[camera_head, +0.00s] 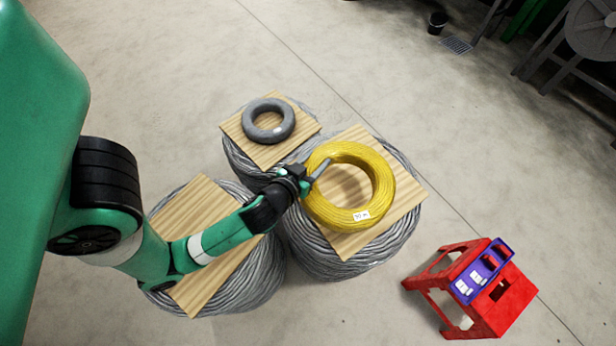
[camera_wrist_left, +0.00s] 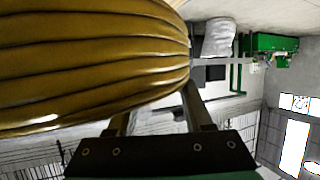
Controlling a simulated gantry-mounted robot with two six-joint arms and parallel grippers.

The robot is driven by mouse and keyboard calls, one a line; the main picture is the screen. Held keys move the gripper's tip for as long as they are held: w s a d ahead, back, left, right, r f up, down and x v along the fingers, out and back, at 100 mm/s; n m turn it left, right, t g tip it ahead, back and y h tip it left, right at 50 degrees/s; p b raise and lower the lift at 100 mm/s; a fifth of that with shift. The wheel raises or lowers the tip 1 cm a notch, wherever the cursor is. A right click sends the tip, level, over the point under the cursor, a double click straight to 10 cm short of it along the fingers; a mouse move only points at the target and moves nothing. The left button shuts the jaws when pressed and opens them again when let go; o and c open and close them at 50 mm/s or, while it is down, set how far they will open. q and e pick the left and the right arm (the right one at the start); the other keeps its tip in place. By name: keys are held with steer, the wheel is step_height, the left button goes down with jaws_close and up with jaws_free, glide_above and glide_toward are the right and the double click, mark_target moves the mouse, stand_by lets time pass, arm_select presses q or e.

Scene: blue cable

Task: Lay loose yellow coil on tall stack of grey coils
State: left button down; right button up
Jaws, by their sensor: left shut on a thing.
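The yellow coil (camera_head: 384,186), with a small white label, is over the wooden board of the right stack of grey coils (camera_head: 345,258). Whether it rests on the board or hangs just above it cannot be told. My left gripper (camera_head: 318,171) is shut on the left side of the yellow coil's ring. In the left wrist view the yellow coil (camera_wrist_left: 95,60) fills the upper left, between and beyond the fingers, which hide little of it. My right gripper is not in view.
A stack (camera_head: 255,285) at lower left and another (camera_head: 240,165) at the back also bear boards. A small grey coil (camera_head: 268,121) lies on the back board.

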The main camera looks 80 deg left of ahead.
mark_target(323, 153)
arm_select(q)
steer(key=x, duration=0.4)
steer(key=shift+w+a, duration=0.15)
steer(key=shift+a, duration=0.1)
steer(key=w+a+f+b, duration=0.1)
steer(key=f, duration=0.1)
steer(key=w+a+f+b, duration=0.1)
steer(key=f, duration=0.2)
steer(key=w+a+f+b, duration=0.1)
steer(key=f, duration=0.2)
steer(key=shift+a+b, duration=0.1)
steer(key=shift+b, duration=0.2)
steer(key=shift+f, duration=0.25)
steer(key=c, duration=0.7)
jaws_free()
steer(key=shift+s+f, duration=0.1)
steer(key=shift+f, duration=0.1)
steer(key=o, duration=0.4)
